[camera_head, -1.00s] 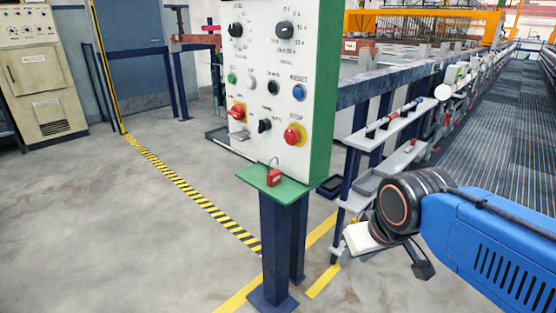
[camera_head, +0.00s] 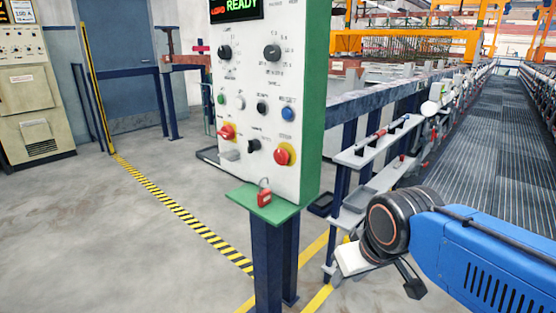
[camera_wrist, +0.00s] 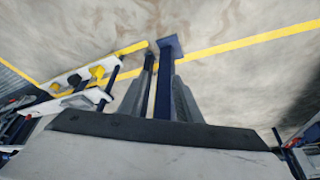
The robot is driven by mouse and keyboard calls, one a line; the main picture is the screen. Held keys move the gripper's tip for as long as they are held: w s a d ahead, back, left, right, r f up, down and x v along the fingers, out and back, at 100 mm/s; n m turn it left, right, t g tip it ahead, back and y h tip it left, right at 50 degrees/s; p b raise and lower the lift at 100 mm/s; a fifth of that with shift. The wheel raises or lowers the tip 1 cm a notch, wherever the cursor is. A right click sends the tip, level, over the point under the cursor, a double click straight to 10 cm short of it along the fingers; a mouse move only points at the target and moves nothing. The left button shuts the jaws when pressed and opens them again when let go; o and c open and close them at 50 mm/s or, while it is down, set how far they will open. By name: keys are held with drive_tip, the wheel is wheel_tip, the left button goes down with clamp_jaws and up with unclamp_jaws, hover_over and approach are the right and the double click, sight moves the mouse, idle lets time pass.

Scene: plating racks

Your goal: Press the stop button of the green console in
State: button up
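The green console (camera_head: 314,110) stands left of my arm in the head view, with a white face, green side and dark posts. Its face has two red buttons: a red mushroom button on a yellow disc (camera_head: 283,155) at the lower right and another red button (camera_head: 226,132) at the lower left. I cannot read which is labelled stop. In the wrist view my gripper (camera_wrist: 163,77) has two grey fingers apart, with a blue post visible between them. In the head view my wrist is right of the console and below its buttons, apart from them; the fingertips are not clear.
A red padlock (camera_head: 264,196) hangs at the console's green ledge (camera_head: 250,206). A grey shelf rack (camera_head: 375,150) stands close behind my wrist, right of the console. Open floor (camera_head: 90,240) lies to the left, crossed by a striped line (camera_head: 190,218).

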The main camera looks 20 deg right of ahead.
clamp_jaws()
idle(1.7)
